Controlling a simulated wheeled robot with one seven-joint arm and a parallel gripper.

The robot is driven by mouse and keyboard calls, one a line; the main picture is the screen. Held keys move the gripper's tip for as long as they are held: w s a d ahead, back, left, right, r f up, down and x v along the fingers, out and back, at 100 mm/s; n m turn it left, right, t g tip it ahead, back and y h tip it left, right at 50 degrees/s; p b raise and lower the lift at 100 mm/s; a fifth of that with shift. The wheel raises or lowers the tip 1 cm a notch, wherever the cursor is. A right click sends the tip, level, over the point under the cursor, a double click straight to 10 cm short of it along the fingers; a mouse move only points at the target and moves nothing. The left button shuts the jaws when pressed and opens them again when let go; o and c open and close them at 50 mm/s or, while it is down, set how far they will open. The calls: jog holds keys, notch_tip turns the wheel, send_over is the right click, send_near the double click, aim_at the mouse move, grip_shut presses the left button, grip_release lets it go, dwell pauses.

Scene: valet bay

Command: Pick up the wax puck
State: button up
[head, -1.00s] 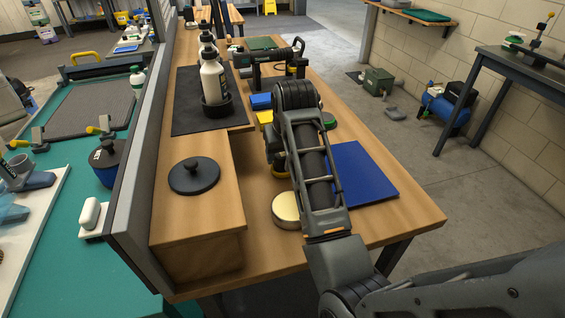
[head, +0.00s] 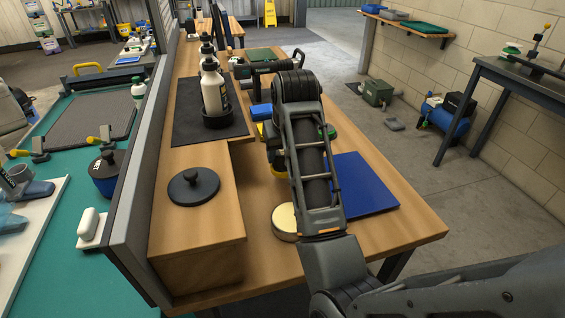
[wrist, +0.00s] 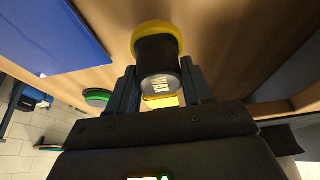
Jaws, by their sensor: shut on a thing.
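The wax puck (wrist: 160,55) has a black cylindrical grip with pale lettering on its end and a wide yellow base. In the wrist view my gripper (wrist: 160,88) is shut on the black grip, one finger on each side. The yellow base faces the wooden bench; I cannot tell whether it touches it. In the head view my arm hides most of the gripper and puck, and only a bit of yellow shows beside the arm.
A blue panel (head: 366,185) lies right of my arm, and a round cream-topped tin (head: 284,222) stands nearer on the bench. A raised wooden box with a black lid (head: 194,187) is on the left. Bottles (head: 213,87) stand behind it on a dark mat.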

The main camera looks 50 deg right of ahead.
jog(key=s+d+r+p, duration=0.1)
jog(key=s+d+r, duration=0.6)
jog(key=s+d, duration=0.1)
jog(key=shift+d+p, duration=0.2)
jog(key=shift+p, duration=0.2)
jog(key=shift+r, duration=0.1)
jog(key=o, duration=0.5)
jog(key=c, duration=0.5)
